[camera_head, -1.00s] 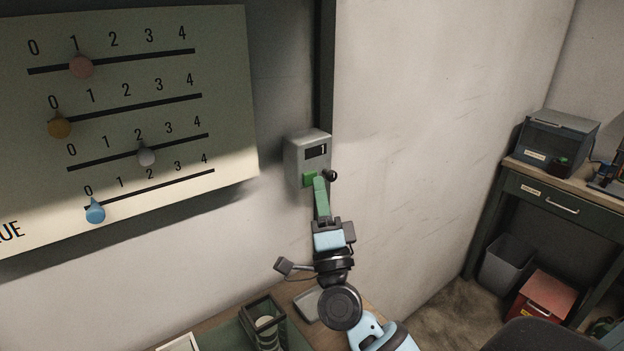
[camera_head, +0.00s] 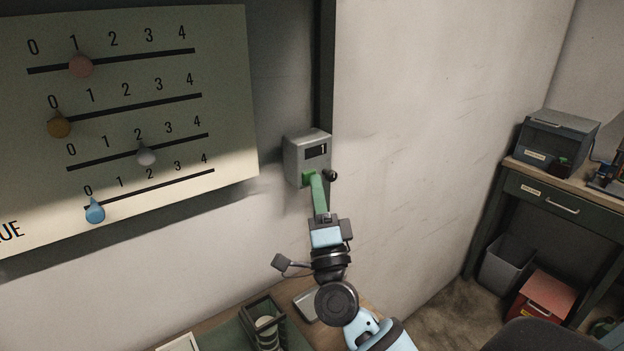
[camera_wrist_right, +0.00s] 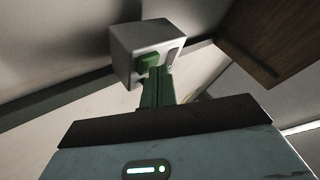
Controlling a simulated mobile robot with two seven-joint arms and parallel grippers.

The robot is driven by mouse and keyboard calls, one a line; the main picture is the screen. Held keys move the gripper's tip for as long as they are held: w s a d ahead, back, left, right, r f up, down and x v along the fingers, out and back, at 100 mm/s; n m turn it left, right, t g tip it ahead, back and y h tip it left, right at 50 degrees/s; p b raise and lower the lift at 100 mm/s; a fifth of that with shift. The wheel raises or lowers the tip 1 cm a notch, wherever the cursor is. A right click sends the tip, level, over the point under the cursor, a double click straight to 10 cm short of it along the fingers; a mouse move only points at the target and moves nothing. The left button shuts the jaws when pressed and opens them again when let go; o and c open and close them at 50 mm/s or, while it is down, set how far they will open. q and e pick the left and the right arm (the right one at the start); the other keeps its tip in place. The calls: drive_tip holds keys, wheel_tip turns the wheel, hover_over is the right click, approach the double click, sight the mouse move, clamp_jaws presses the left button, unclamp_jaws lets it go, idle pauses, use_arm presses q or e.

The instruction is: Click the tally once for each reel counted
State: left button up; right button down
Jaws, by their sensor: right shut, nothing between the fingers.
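The tally (camera_head: 296,163) is a small grey box on the wall with a dark display (camera_head: 316,151) reading 1. It has a green button (camera_head: 308,177) on its front and a dark knob (camera_head: 330,176) on its right side. My right gripper (camera_head: 315,175) is shut and empty, its green fingertips at the button and partly covering it. The right wrist view shows the tally (camera_wrist_right: 143,42) with its green button (camera_wrist_right: 148,62) and the closed green fingers (camera_wrist_right: 158,72) beside it; I cannot tell whether they touch. Pale reels (camera_head: 265,323) stand stacked in a dark holder (camera_head: 249,312). My left gripper is not in view.
A board (camera_head: 222,80) on the left wall has slider rows: red at 1, ochre at 0, white at 2, blue at 0. A dark vertical strip (camera_head: 325,70) runs above the tally. The wall (camera_head: 420,120) right of it is clear. A workbench (camera_head: 535,190) stands far right.

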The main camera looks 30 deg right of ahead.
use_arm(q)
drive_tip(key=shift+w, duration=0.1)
use_arm(e)
drive_tip(key=shift+s+y, duration=0.1)
drive_tip(key=shift+y, duration=0.2)
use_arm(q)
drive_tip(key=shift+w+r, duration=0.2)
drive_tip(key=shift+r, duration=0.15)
use_arm(e)
drive_tip(key=shift+s, duration=0.75)
use_arm(q)
drive_tip(key=shift+p, duration=0.3)
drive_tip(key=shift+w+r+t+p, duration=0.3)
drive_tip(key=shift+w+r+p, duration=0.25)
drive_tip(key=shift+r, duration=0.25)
use_arm(e)
drive_tip(key=s, duration=0.5)
drive_tip(key=shift+d, duration=0.25)
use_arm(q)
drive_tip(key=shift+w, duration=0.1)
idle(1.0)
